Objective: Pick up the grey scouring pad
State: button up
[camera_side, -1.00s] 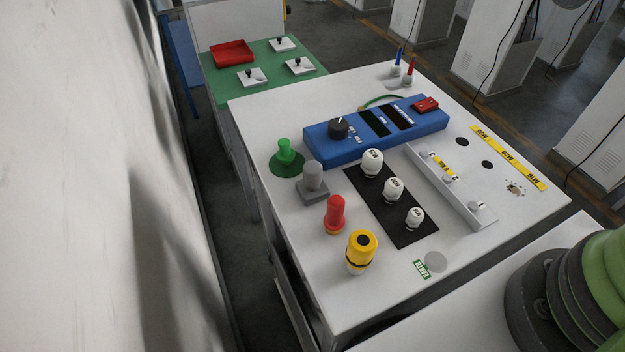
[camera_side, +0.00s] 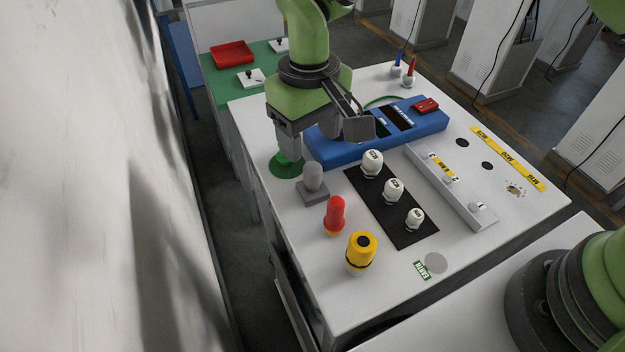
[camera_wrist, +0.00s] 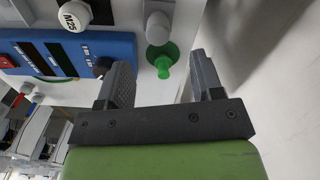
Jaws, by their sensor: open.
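The grey scouring pad (camera_side: 311,196) appears to be the square grey piece with an upright rounded grey handle. It lies flat near the left edge of the white table, and it also shows at the top of the wrist view (camera_wrist: 158,27). My gripper (camera_side: 325,142) is open and empty, above and behind the pad in the side view. In the wrist view its fingers (camera_wrist: 162,72) stand apart on either side of the line to a green handle, not the grey one. Nothing touches the grey pad.
A green handle on a round green base (camera_side: 286,168) is partly hidden behind my finger. A red-capped piece (camera_side: 335,214) and a yellow-capped piece (camera_side: 361,252) stand in front of the pad. A blue panel (camera_side: 340,150) and white bottles (camera_side: 372,163) are to its right.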

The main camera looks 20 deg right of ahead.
aim_at(312, 166)
notch_tip(312, 166, down, 8)
jog(key=shift+d+f, duration=0.1)
dwell(0.4)
jog(key=shift+c, duration=0.4)
jog(key=c, duration=1)
jog(key=shift+r, duration=0.2)
notch_tip(312, 166, up, 10)
jog(key=shift+f, duration=0.1)
